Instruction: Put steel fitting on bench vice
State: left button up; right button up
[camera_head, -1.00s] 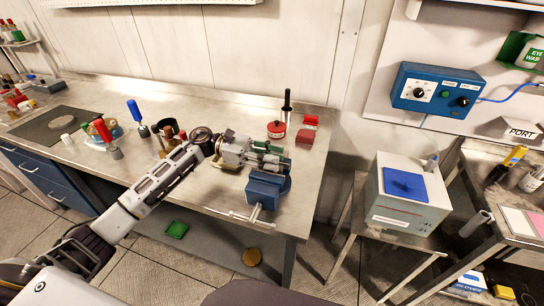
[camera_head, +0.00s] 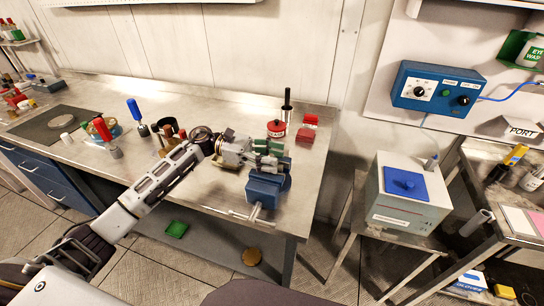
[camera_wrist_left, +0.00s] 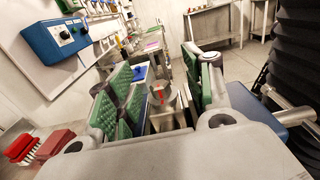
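The blue bench vice (camera_head: 264,188) stands at the front right corner of the steel workbench. My left gripper (camera_head: 274,154) is just above the vice, its green-padded fingers pointing right. In the left wrist view the two fingers of the gripper (camera_wrist_left: 165,92) stand apart. A grey steel piece with a red mark, which looks like the steel fitting (camera_wrist_left: 162,94), shows in the gap between them. I see space beside it, and cannot tell whether it rests on the vice. Part of the blue vice (camera_wrist_left: 245,105) shows at the right. My right gripper is out of view.
A red can (camera_head: 276,129), a red box (camera_head: 306,136) and a dark upright tool (camera_head: 287,106) stand behind the vice. Several hand tools stand on the bench to the left. A box with a blue lid (camera_head: 405,184) stands across a gap to the right.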

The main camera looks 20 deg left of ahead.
pick_arm(q)
jog(key=shift+r, duration=0.1)
jog(key=shift+a, duration=1.35)
jog(key=a+b, duration=0.2)
jog(key=a, duration=0.7)
jog(key=shift+a, duration=0.2)
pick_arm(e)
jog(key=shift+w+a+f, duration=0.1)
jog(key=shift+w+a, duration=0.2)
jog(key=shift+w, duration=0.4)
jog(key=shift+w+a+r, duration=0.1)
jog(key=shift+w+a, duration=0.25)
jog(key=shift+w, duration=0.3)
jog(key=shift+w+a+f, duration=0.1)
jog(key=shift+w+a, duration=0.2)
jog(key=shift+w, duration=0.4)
pick_arm(q)
jog(key=shift+w, duration=0.1)
